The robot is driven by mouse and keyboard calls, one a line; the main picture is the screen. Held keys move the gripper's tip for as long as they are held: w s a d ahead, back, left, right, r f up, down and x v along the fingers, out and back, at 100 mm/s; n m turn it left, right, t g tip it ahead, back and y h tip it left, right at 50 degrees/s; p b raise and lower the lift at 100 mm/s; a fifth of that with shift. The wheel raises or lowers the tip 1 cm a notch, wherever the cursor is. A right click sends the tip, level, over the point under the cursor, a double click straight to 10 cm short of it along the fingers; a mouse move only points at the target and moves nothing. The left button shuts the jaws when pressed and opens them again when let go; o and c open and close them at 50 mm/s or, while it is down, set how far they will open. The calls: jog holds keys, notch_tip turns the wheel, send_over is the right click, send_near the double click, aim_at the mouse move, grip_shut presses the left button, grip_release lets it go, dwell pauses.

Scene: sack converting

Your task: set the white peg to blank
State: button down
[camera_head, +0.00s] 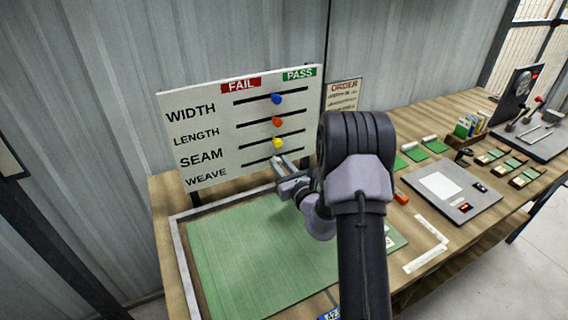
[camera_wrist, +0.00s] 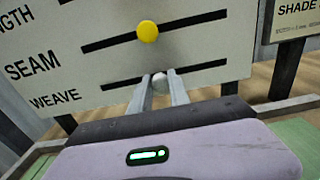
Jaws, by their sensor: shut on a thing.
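The white board (camera_head: 215,140) stands upright at the back of the bench, with rows WIDTH, LENGTH, SEAM and WEAVE and labels FAIL and PASS on top. The white peg (camera_wrist: 160,82) sits near the middle of the lowest slot, the WEAVE row. My gripper (camera_wrist: 160,88) is shut on the white peg, one finger on each side. In the head view my gripper (camera_head: 279,165) reaches the board's lower part; the peg is small and partly hidden there. The yellow peg (camera_wrist: 148,32) is directly above, near the middle of the SEAM slot.
The blue peg (camera_head: 276,98) and orange peg (camera_head: 277,121) sit near the middle of the upper slots. A green sheet (camera_head: 250,260) lies in a framed tray below the board. Panels and cards fill the right bench.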

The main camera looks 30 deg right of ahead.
jog(key=c, duration=1.2)
grip_release()
jog(key=shift+c, duration=0.2)
jog(key=shift+s, duration=0.1)
jog(key=s+a+p, duration=0.1)
jog(key=s, duration=1.6)
jog(key=shift+s, duration=0.1)
